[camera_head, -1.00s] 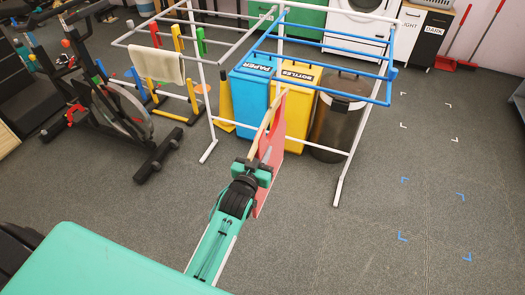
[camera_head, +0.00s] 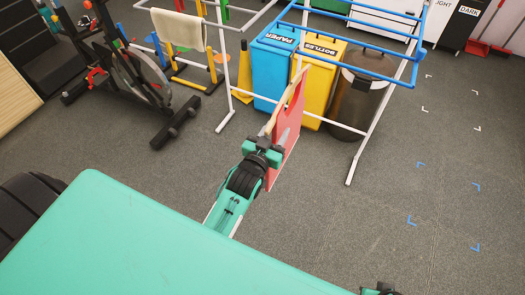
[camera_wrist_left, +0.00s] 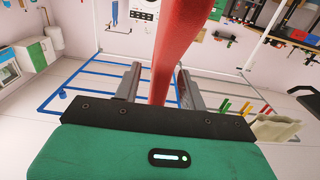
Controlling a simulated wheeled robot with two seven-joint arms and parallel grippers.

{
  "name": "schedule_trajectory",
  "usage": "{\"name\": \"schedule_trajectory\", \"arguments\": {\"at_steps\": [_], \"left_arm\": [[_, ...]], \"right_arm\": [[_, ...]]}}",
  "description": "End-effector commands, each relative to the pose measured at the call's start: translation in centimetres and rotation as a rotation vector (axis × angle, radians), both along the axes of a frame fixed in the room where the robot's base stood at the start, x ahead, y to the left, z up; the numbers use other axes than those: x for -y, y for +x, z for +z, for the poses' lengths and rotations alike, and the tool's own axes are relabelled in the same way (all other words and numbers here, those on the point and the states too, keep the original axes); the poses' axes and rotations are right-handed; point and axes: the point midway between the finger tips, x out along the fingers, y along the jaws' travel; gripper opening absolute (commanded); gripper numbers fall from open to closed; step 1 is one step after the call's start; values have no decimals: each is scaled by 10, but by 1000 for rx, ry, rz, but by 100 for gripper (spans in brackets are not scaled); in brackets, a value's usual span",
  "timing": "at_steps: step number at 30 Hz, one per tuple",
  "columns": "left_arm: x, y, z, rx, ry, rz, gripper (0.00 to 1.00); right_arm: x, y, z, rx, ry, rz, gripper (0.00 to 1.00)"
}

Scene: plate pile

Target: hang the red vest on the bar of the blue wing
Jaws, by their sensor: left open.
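The red vest (camera_head: 286,140) hangs upright at the end of my left arm in the head view, seen nearly edge-on, with a pale curved strip along its left side. My left gripper (camera_head: 262,150) is at the vest's near edge. In the left wrist view, the vest (camera_wrist_left: 178,45) runs as a red band between the spread fingers of the left gripper (camera_wrist_left: 158,88). The blue wing (camera_head: 375,62) of the rack is above and right of the vest, its near bar apart from it in the picture. It also shows in the left wrist view (camera_wrist_left: 75,95).
A blue paper bin (camera_head: 272,68), a yellow bottles bin (camera_head: 318,78) and a dark bin (camera_head: 352,100) stand under the rack. A white rack leg (camera_head: 366,140) reaches the floor. An exercise bike (camera_head: 135,70) stands left. Floor at right is clear.

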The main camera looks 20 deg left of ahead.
Motion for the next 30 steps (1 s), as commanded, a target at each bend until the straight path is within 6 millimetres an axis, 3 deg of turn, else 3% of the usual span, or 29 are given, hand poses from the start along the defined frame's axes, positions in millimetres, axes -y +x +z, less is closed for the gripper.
{"name": "schedule_trajectory", "arguments": {"at_steps": [9,15,21,30], "left_arm": [[-2,-59,0,-2,0,0,42],[-3,-88,0,-1,0,0,42],[-3,-103,0,0,0,0,42],[-4,-106,0,1,0,0,42]], "right_arm": [[0,-1,-6,-10,-2,0,0],[-1,0,-7,-7,0,-1,0],[-1,0,-9,-9,1,0,0],[-1,1,-8,-8,1,-1,0]]}}
